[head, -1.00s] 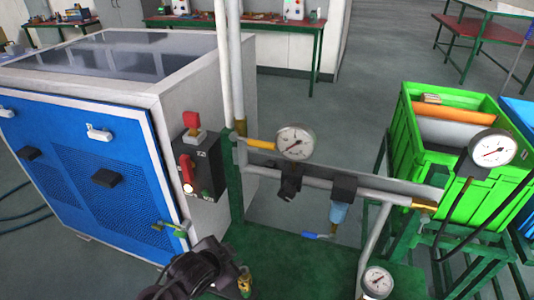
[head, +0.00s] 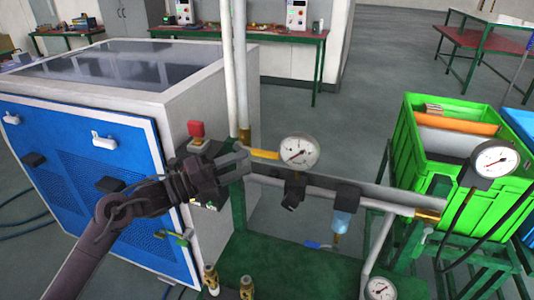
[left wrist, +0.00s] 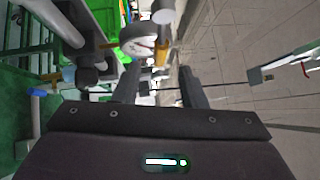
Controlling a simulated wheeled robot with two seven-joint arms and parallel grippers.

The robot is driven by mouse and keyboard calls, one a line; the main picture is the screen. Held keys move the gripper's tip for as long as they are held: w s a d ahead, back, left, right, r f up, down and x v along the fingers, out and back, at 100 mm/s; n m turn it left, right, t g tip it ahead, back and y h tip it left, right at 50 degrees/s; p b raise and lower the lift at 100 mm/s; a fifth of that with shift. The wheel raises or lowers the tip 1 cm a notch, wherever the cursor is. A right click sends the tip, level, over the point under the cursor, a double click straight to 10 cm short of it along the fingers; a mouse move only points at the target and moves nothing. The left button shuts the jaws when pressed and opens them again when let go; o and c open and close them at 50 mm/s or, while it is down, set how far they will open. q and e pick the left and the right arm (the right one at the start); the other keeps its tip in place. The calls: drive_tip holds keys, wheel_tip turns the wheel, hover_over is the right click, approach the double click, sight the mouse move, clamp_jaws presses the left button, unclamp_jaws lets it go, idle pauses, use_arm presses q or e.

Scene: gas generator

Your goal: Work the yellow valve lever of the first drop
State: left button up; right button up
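The yellow valve lever (head: 264,154) lies roughly level in the head view, reaching from the foot of the white vertical pipe (head: 240,65) toward a round gauge (head: 299,152). My left gripper (head: 241,160) is just left of the lever, its fingers pointing right toward it. In the left wrist view the two fingers (left wrist: 160,84) stand apart with nothing between them, so it is open. A yellow piece (left wrist: 161,52) shows beyond the fingertips, next to a gauge (left wrist: 138,42). Whether a finger touches the lever cannot be told. My right gripper is not in view.
My left gripper partly covers a dark control box with a red button (head: 196,129) on the blue-fronted cabinet (head: 70,165). A blue-handled valve (head: 318,245) sits below the horizontal pipe (head: 325,190). A green crate (head: 480,200) stands at right.

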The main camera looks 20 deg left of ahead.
sight(261, 156)
use_arm(q)
drive_tip(key=p+x, duration=0.2)
drive_tip(key=x, duration=0.4)
drive_tip(key=shift+w+d+r, duration=0.1)
drive_tip(key=shift+w+d, duration=0.4)
drive_tip(key=shift+d, duration=0.1)
clamp_jaws()
